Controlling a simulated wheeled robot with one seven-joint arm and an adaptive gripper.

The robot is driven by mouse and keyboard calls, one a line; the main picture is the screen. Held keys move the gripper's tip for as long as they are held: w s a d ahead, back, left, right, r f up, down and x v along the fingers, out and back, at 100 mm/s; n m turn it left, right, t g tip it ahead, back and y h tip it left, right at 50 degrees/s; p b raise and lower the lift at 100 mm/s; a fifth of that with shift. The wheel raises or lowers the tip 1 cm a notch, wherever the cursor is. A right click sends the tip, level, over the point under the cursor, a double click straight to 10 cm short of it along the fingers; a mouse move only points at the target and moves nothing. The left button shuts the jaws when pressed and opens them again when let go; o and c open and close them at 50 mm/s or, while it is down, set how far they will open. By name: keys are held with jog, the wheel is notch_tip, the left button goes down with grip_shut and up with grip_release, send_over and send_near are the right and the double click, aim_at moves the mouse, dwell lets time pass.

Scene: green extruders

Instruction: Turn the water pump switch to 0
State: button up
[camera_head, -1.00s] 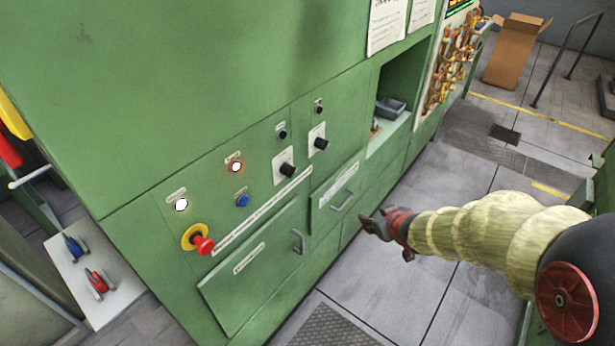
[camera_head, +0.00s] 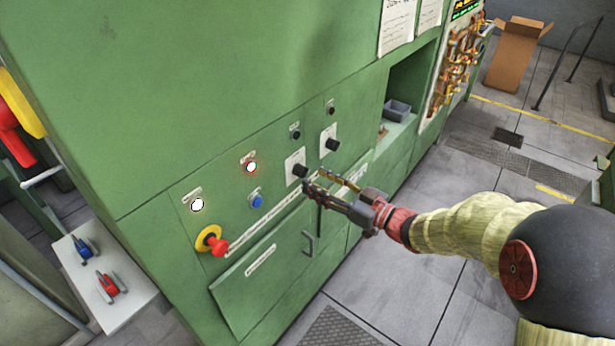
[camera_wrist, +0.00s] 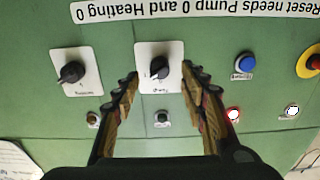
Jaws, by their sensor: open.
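The water pump switch (camera_head: 299,170) is a black rotary knob on a white plate on the green panel. In the wrist view, which is upside down, the knob (camera_wrist: 159,68) sits between my two fingertips, and its small label seems to read Pump. Its pointer is turned off straight, but the position marks are too small to read. My gripper (camera_head: 315,181) is open just in front of this knob, with a finger on either side in the wrist view; contact cannot be told.
A similar knob (camera_head: 332,144), seemingly Heating, is beside it. Nearby are a blue button (camera_head: 256,201), a red-lit lamp (camera_head: 250,167), a white lamp (camera_head: 197,204) and a red emergency stop (camera_head: 216,246). Drawer handles stick out below.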

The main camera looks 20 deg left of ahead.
aim_at(301, 171)
jog(key=shift+b+x, duration=0.4)
jog(key=shift+x, duration=1.75)
jog(key=shift+c, duration=0.2)
grip_shut()
